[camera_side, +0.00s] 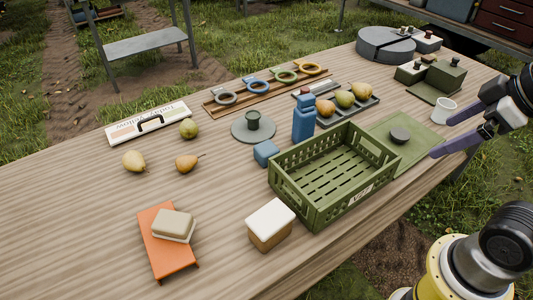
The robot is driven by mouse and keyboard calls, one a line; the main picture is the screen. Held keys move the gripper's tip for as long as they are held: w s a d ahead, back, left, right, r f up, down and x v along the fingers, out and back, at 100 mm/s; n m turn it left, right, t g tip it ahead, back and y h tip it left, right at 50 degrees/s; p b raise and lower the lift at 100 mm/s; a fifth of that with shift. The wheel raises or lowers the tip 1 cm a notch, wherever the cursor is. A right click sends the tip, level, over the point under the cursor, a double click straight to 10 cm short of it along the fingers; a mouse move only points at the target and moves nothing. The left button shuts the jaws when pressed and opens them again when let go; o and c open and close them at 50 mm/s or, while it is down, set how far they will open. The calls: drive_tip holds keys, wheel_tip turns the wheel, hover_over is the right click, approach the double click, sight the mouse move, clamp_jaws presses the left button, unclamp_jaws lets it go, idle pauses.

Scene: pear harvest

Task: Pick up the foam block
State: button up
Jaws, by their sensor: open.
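No block is labelled as foam, and I cannot tell for sure which one it is. A small plain blue block (266,153) lies on the table left of the green crate, beside a blue bottle (303,122). A beige layered block (174,225) rests on an orange board (160,254) at the front left. A brown block with a white top (270,226) stands in front of the crate. My gripper (440,138) is at the right edge, open and empty, its purple fingers apart. It is well away from all three blocks.
The empty green crate (342,205) stands between my gripper and these blocks. A green mat (417,151) with a dark disc and a white cup (444,111) are near my gripper. Loose pears (134,161) lie left. The table's left front is mostly clear.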

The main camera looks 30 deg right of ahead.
drive_tip(key=w+r+n, duration=0.4)
drive_tip(key=w+r, duration=0.2)
drive_tip(key=n+g, duration=0.6)
drive_tip(key=n, duration=0.4)
hover_over(267, 147)
drive_tip(key=f, duration=2.9)
drive_tip(key=shift+s+a+f, duration=0.25)
drive_tip(key=shift+a+f, duration=0.05)
drive_tip(key=shift+f, duration=0.1)
drive_tip(key=shift+w+d+f, duration=0.1)
drive_tip(key=shift+w+f, duration=0.05)
drive_tip(key=shift+f, duration=1.5)
drive_tip(key=shift+w+d+f, duration=0.1)
drive_tip(key=shift+f, duration=1.5)
drive_tip(key=shift+c, duration=0.2)
